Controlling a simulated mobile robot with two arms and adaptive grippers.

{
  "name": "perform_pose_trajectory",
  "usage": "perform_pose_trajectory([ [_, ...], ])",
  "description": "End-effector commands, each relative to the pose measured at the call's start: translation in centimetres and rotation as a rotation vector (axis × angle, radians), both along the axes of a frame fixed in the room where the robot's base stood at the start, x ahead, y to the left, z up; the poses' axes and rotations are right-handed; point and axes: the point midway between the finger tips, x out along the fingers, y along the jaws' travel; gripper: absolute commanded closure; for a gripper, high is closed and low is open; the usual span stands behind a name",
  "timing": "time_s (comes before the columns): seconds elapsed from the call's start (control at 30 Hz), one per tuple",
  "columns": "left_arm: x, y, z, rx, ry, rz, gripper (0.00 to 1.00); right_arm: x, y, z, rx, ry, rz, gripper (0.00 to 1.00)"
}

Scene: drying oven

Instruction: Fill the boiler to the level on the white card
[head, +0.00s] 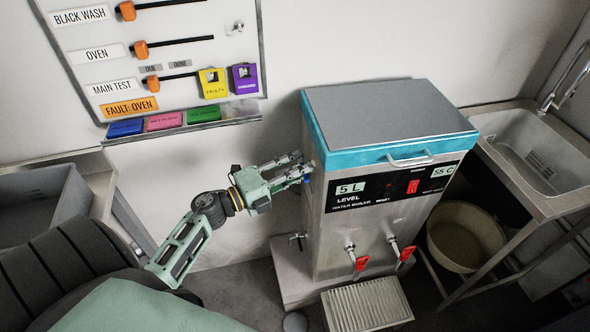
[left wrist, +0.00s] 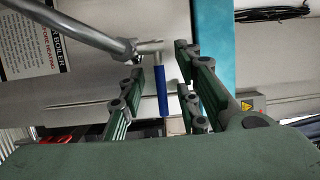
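The boiler (head: 335,235) is a steel box with a teal rim and a grey lid. On its front panel, a white card (head: 350,188) reading "5 L" sits above the word LEVEL. Two red-handled taps (head: 360,262) are below. My left gripper (head: 303,166) is at the boiler's left side. In the left wrist view its fingers (left wrist: 158,62) are apart, with a blue valve handle (left wrist: 162,92) hanging between them. The handle is on the end of a metal pipe (left wrist: 85,27). I cannot tell whether a finger touches it. My right gripper is out of view.
A second card (head: 442,171) reads "55 C". A drip tray (head: 367,305) lies in front of the boiler. A sink (head: 530,150) and a round tub (head: 465,237) are at the right. A wall board (head: 180,60) with sliders hangs at upper left.

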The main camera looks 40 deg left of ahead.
Motion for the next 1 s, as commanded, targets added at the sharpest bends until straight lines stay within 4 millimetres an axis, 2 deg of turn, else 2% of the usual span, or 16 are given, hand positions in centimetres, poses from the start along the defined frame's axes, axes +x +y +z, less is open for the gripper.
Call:
perform_pose_trajectory([
  [0.03,0.0,0.0,0.0,0.000,0.000,0.000,0.74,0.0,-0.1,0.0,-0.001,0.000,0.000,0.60],
  [0.33,0.0,0.0,0.0,-0.001,0.000,0.000,1.00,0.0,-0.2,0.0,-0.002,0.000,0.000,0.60],
  [0.63,0.0,0.1,-0.1,0.002,0.000,-0.005,1.00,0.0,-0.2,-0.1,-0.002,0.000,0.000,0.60],
  [1.0,-0.1,0.6,-0.3,0.004,-0.001,-0.119,1.00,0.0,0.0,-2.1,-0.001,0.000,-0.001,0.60],
])
